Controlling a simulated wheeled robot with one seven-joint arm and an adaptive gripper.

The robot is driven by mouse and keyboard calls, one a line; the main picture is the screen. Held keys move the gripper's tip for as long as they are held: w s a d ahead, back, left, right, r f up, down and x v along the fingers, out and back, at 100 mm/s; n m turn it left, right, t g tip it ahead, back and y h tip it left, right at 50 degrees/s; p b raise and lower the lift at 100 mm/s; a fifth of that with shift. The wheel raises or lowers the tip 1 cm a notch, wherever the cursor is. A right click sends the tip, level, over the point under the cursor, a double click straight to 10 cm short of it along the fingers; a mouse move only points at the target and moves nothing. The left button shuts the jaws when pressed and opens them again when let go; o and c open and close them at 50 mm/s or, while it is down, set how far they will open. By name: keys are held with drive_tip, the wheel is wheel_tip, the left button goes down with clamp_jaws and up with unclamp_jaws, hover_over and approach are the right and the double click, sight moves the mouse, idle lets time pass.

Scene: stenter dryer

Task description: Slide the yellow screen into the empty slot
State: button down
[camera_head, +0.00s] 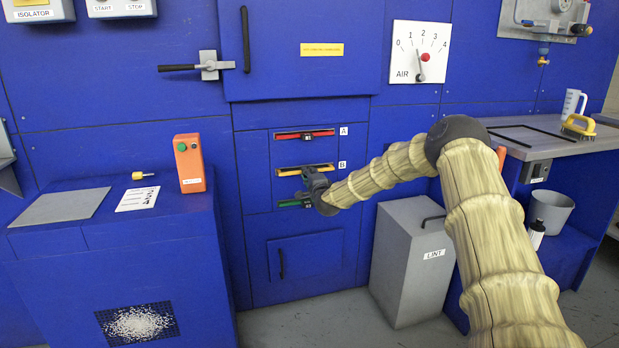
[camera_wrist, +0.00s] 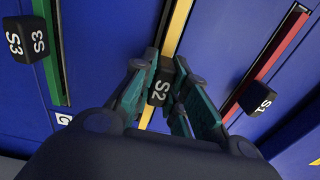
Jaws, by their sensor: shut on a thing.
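The yellow screen (camera_head: 290,171) shows as a narrow yellow edge at slot B in the blue panel. The edge also runs down the wrist view (camera_wrist: 180,22). Its black handle S2 (camera_wrist: 158,90) sits between the fingers of my gripper (camera_wrist: 164,72), which is shut on it. In the head view my gripper (camera_head: 314,180) is in front of the screen and covers its middle. The red screen S1 (camera_head: 290,136) is in slot A above, and the green screen S3 (camera_head: 288,204) is in the slot below. How far the yellow screen sits in slot B is hard to tell.
A grey LINT bin (camera_head: 405,265) stands on the floor below my arm. A blue hatch door (camera_head: 305,258) is under the slots. A blue console (camera_head: 165,215) with an orange control box (camera_head: 190,165) is at left, and a grey workbench (camera_head: 540,137) is at right.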

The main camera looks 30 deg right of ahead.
drive_tip(key=shift+b+x, duration=0.5)
drive_tip(key=shift+x, duration=0.45)
drive_tip(key=c, duration=1.3)
unclamp_jaws()
drive_tip(key=shift+c, duration=0.2)
drive_tip(key=shift+s, duration=0.1)
drive_tip(key=v, duration=1.1)
drive_tip(key=shift+s, duration=0.35)
drive_tip(key=shift+a, duration=0.1)
